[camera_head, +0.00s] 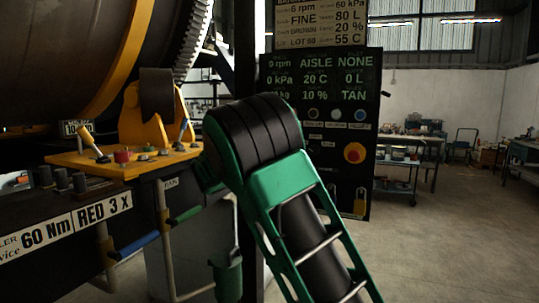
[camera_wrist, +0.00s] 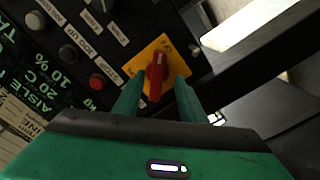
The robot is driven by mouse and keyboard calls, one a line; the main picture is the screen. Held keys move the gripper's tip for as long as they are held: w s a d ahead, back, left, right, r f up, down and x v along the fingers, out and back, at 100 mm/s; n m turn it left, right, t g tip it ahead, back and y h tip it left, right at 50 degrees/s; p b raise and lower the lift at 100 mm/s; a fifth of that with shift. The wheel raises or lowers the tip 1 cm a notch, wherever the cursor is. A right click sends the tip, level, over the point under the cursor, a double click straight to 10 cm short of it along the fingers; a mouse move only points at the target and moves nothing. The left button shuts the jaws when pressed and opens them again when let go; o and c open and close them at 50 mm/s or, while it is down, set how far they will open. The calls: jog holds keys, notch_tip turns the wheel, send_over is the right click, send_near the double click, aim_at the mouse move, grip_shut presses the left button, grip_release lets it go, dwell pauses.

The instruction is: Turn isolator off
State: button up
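The isolator is a red handle (camera_wrist: 157,75) on a yellow plate (camera_wrist: 165,52), seen in the wrist view. The handle is elongated roughly along the picture's vertical. My gripper (camera_wrist: 158,88) has its two green fingers apart, one on each side of the handle. A small gap seems to show on both sides; contact cannot be made out. In the head view my arm hides the isolator and my gripper. The dark control panel (camera_head: 328,185) that bears it stands behind my arm.
A round red button on yellow (camera_head: 355,153) and a yellow padlock (camera_head: 360,201) are on the panel's right side. A red button (camera_wrist: 97,82) lies near the isolator. A yellow lever console (camera_head: 120,162) stands left. Open floor (camera_head: 440,240) lies right.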

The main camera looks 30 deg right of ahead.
jog(key=shift+v, duration=1.9)
